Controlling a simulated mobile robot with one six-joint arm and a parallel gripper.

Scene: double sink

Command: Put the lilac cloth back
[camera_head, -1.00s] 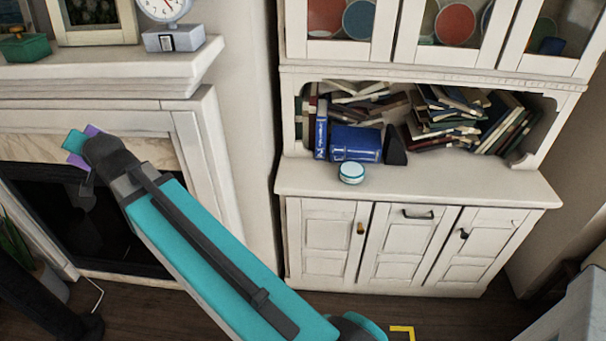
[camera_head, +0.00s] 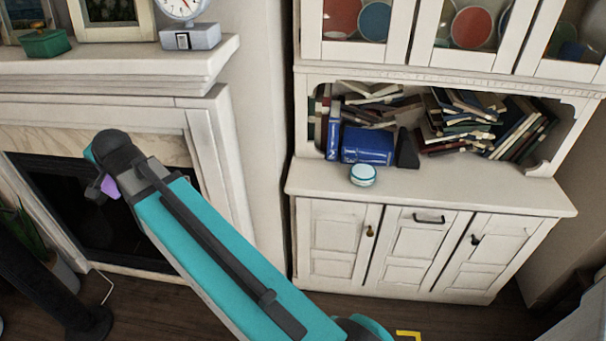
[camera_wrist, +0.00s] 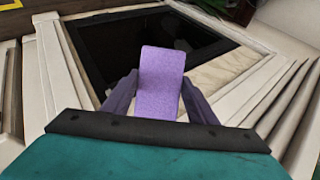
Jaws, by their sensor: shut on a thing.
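The lilac cloth (camera_wrist: 161,80) is between the two dark fingers of my gripper (camera_wrist: 160,100) in the wrist view. It looks like a folded, flat rectangle and sticks out beyond the fingertips. In the head view a small part of the lilac cloth (camera_head: 109,187) shows at the end of my arm, in front of the fireplace. My gripper (camera_head: 103,188) is mostly hidden there behind my arm's end. The cloth is held in the air and touches no surface that I can see.
A white fireplace (camera_head: 206,150) with a dark opening stands behind my gripper. Its mantel (camera_head: 120,65) holds a clock scale (camera_head: 190,37), a green box (camera_head: 46,43) and frames. A white hutch (camera_head: 430,190) at right holds books and a round tin (camera_head: 362,175); its front counter is mostly clear.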

